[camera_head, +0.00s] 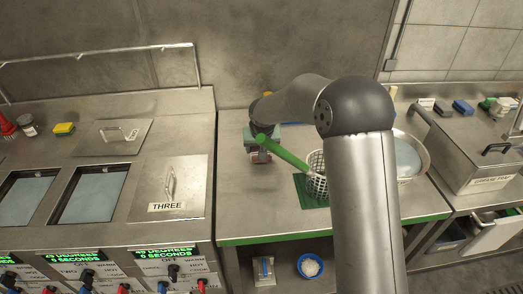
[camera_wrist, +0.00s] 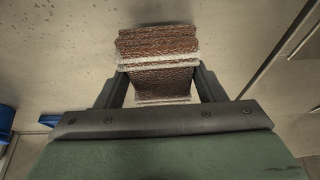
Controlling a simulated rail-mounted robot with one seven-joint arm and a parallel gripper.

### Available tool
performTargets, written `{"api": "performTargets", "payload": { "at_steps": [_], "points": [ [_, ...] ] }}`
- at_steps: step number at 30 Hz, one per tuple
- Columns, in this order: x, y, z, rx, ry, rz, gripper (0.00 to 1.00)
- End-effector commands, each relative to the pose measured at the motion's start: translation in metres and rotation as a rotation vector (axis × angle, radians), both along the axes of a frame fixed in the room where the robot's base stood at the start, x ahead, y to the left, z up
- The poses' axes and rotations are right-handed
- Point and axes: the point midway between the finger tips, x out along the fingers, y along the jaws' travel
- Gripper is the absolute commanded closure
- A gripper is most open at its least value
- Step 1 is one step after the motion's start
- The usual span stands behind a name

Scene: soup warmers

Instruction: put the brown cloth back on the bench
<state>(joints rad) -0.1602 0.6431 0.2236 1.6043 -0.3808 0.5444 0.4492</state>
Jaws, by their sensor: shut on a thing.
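The brown cloth (camera_wrist: 158,45), folded and with pale stripes, is between the two fingers of my gripper (camera_wrist: 162,82) in the wrist view. My gripper is shut on it. In the head view a small part of the cloth (camera_head: 259,157) shows below my gripper, over the back left of the steel bench (camera_head: 245,208) with the green front edge. I cannot tell whether the cloth touches the bench top. My arm hides part of the bench.
A white basket (camera_head: 316,178) with a green handle stands on a green mat (camera_head: 308,196), close to the right of my gripper. A metal bowl (camera_head: 424,158) is farther right. The warmer counter (camera_head: 110,215) is at left. The bench's front left is clear.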

Motion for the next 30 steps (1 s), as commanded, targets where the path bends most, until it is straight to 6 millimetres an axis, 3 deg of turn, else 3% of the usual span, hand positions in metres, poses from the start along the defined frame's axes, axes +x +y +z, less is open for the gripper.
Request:
{"api": "performTargets", "payload": {
  "at_steps": [3, 13, 14, 16, 25, 30],
  "points": [
    [-0.001, 0.0, -0.016, 0.0, 0.003, 0.001, 0.63],
    [0.0, 0.0, -0.021, 0.0, 0.0, 0.0, 0.63],
    [0.0, 0.0, -0.021, 0.0, 0.0, 0.0, 0.34],
    [0.0, 0.0, -0.019, 0.0, 0.0, 0.0, 0.15],
    [0.0, 0.0, -0.018, 0.0, 0.0, 0.0, 0.15],
    [-0.005, -0.001, -0.003, 0.0, -0.003, 0.0, 0.15]
  ]
}}
